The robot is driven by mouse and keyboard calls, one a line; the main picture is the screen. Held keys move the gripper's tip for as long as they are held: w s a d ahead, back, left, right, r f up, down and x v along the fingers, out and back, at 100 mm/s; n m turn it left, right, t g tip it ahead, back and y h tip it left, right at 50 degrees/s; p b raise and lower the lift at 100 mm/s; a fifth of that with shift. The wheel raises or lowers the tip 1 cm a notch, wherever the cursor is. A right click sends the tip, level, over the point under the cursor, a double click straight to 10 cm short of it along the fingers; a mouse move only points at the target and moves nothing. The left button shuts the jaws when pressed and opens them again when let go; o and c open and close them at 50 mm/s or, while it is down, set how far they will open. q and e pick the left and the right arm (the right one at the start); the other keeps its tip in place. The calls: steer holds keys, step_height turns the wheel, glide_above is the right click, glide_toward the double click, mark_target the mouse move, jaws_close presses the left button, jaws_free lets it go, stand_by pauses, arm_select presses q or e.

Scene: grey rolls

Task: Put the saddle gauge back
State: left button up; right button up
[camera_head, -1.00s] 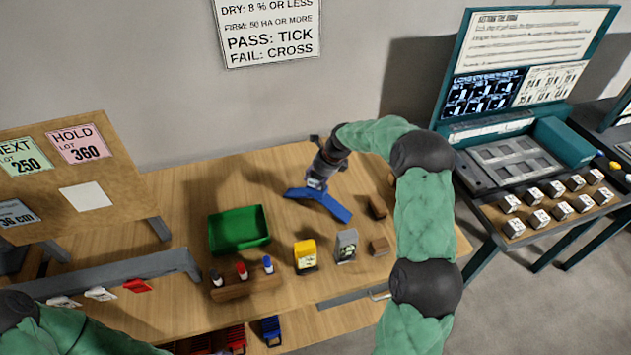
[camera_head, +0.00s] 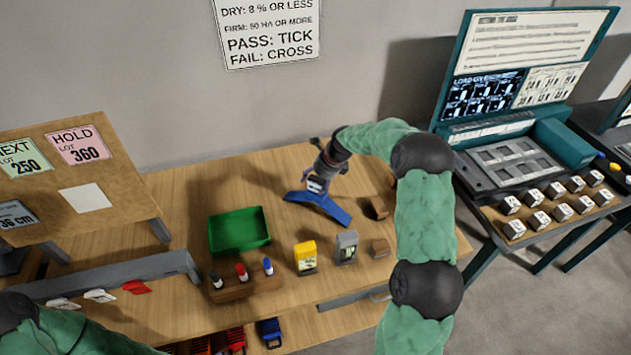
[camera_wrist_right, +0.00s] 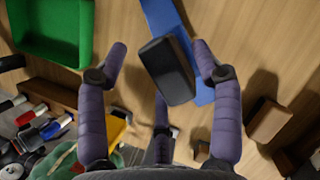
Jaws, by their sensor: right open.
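The saddle gauge has a bent blue base (camera_head: 333,208) and a small dark body (camera_head: 317,185) with a pale face. It is on the wooden table beyond the yellow and grey devices. The right wrist view shows its dark body (camera_wrist_right: 166,72) over the blue base (camera_wrist_right: 168,16). My right gripper (camera_head: 322,166) is directly above it. In the right wrist view its fingers (camera_wrist_right: 159,52) are spread, one on each side of the dark body, with visible gaps. My left arm shows at the lower left, but its gripper is out of view.
A green tray (camera_head: 240,247) lies left of the gauge. A marker rack (camera_head: 245,288), a yellow device (camera_head: 305,257) and a grey device (camera_head: 346,247) stand in front. Wooden blocks (camera_head: 378,208) lie to the right. Bare tabletop is behind the tray.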

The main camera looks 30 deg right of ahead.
steer(key=p+v, duration=0.2)
steer(key=v, duration=0.9)
steer(key=shift+r, duration=0.25)
